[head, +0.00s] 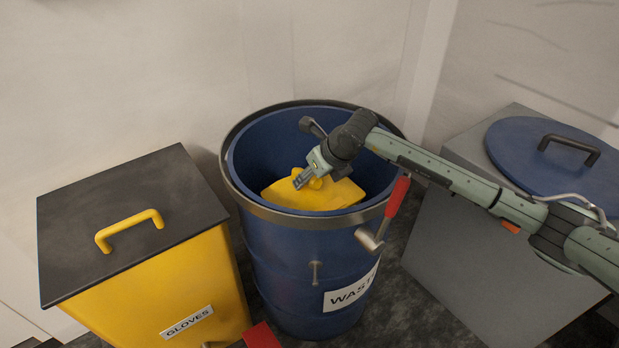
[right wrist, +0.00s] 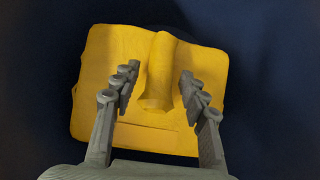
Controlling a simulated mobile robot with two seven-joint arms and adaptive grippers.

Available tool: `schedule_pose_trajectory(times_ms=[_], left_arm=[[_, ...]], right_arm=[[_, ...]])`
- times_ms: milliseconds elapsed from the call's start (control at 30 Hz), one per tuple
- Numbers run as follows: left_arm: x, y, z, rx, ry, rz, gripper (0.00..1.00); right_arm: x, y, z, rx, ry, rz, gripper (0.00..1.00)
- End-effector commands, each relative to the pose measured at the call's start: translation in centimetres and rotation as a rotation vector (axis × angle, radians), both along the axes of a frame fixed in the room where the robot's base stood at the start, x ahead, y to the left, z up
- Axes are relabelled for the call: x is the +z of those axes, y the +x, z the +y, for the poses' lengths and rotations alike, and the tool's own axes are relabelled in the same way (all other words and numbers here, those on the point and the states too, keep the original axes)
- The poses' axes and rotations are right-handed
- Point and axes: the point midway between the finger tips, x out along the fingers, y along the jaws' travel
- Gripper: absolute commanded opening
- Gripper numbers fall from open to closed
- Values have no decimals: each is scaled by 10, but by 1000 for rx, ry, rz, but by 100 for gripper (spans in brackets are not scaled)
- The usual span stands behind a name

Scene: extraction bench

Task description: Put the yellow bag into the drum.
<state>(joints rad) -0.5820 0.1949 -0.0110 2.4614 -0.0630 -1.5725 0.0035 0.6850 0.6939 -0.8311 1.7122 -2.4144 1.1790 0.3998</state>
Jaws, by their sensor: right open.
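The yellow bag (head: 335,196) is inside the open blue drum (head: 275,235), below the rim. The drum carries a "WASTE" label. My right gripper (head: 303,180) reaches in over the drum's right rim and is just above the bag. In the right wrist view the bag (right wrist: 205,70) fills the middle, with its raised neck between the two fingers. The fingers of my right gripper (right wrist: 158,88) are open, with a gap on each side of the neck. What the bag rests on is hidden. My left gripper is not in view.
A yellow box with a dark lid (head: 110,200), labelled "GLOVES", stands left of the drum. A blue round lid (head: 515,165) lies on a grey cabinet (head: 450,265) at right. A red-handled lever (head: 397,197) sticks out at the drum's right side.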

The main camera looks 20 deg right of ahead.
Motion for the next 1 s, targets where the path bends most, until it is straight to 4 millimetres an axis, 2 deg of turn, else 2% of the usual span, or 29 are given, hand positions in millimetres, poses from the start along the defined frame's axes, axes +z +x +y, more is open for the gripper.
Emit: schedule_pose_trajectory(times_ms=[300,500,700,1000], left_arm=[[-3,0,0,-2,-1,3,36],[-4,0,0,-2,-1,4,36],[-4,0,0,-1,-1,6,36],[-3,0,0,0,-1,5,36]], right_arm=[[56,-33,-13,1,-1,-5,44],[83,-50,-18,1,1,-3,44],[93,-57,-20,0,0,-1,44],[93,-57,-20,1,1,-1,44]])
